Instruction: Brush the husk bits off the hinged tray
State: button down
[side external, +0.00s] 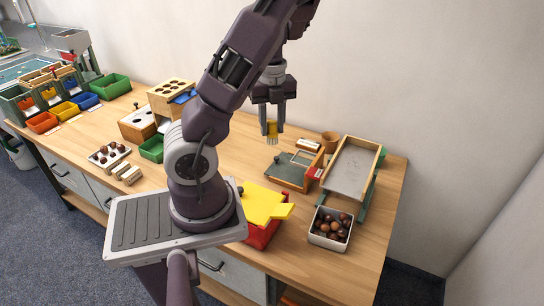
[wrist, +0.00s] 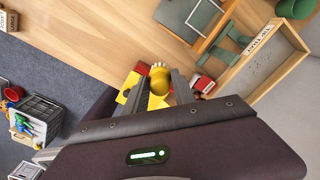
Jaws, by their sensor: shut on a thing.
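My gripper (side external: 272,122) is shut on a yellow-handled brush (side external: 271,130) with pale bristles pointing down. The brush also shows between the fingers in the wrist view (wrist: 158,84). It hangs above the bench, apart from any tray. The wooden-framed tray with a grey floor (side external: 349,172), which I take as the hinged tray, stands tilted on green supports to the right of my gripper. In the wrist view its frame (wrist: 238,72) is at the right, with small dark bits (wrist: 262,66) on its floor.
A low wooden frame with a grey-green panel (side external: 288,170) lies beside the tray. A white bin of chestnuts (side external: 330,228) stands at the tray's front end. A red bin with a yellow top (side external: 262,205) is near my base. A brown cup (side external: 329,139) stands behind.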

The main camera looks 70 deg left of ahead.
jog(key=r, duration=0.5)
jog(key=shift+w+a+r, duration=0.2)
jog(key=shift+w+r, duration=0.15)
jog(key=shift+w, duration=0.05)
jog(key=w+f, duration=0.2)
jog(key=w, duration=1.6)
jog(key=shift+w+d+f, duration=0.7)
jog(key=shift+w+f, duration=0.6)
jog(key=shift+f, duration=0.3)
jog(key=shift+w+d+f, duration=0.7)
jog(key=shift+w+f, duration=0.55)
jog(key=shift+f, duration=0.4)
jog(key=shift+w+d+f, duration=0.7)
jog(key=shift+w+f, duration=0.6)
jog(key=shift+f, duration=0.3)
jog(key=shift+s+d+f, duration=0.2)
jog(key=shift+f, duration=0.25)
jog(key=shift+s+d+f, duration=0.15)
jog(key=shift+d+f, duration=0.05)
jog(key=shift+f, duration=0.25)
jog(key=shift+s+d, duration=2.4)
jog(key=shift+w+a, duration=2.75)
jog(key=shift+a, duration=0.05)
notch_tip(320, 180, up, 8)
jog(key=shift+f, duration=0.15)
